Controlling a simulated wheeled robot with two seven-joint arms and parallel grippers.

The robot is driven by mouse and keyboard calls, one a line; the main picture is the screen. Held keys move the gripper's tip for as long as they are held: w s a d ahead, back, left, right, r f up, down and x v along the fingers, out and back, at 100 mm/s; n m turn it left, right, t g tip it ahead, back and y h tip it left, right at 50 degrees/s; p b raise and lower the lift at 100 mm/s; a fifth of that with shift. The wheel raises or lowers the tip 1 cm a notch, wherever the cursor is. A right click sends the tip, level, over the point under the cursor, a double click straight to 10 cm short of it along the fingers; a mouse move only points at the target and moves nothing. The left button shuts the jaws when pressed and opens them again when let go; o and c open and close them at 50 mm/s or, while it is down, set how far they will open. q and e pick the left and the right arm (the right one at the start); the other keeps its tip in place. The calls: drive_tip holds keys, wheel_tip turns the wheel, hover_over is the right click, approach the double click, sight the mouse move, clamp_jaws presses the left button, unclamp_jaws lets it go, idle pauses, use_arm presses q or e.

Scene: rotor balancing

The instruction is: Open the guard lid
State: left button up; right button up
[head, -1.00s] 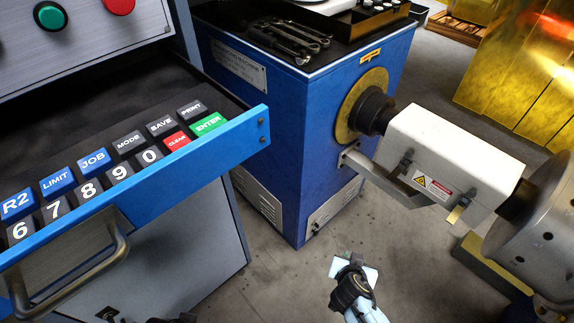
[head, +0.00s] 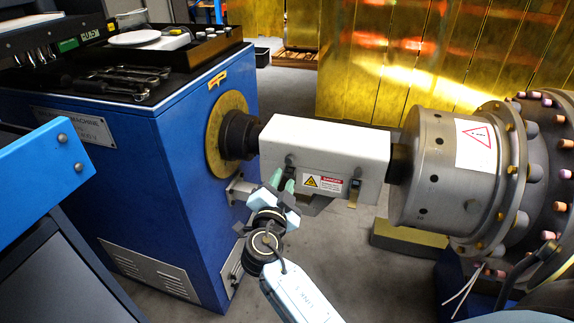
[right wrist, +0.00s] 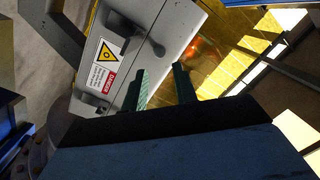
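The guard lid (head: 330,140) is a long white cover over the shaft between the blue machine and the large steel rotor. It looks shut. Its front face has a yellow and red warning label (head: 322,183) and dark latch or handle pieces. My right gripper (head: 281,181) is in front of the lid's left part, close to the left dark piece (head: 290,160). In the right wrist view the fingers (right wrist: 162,88) are apart and empty, beside the white lid (right wrist: 165,22) and its label (right wrist: 103,66). I cannot tell whether they touch it. My left gripper is out of view.
The blue machine (head: 165,180) stands at the left, with wrenches (head: 125,80) on its dark top. The steel rotor (head: 445,165) is at the right, with loose white wires below. A blue-edged panel (head: 45,170) is at the near left. Golden screens stand behind.

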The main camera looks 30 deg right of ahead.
sight(289, 161)
drive_tip(key=x, duration=0.7)
drive_tip(key=shift+w+d, duration=0.2)
drive_tip(key=shift+w, duration=0.05)
drive_tip(key=shift+c, duration=0.3)
clamp_jaws()
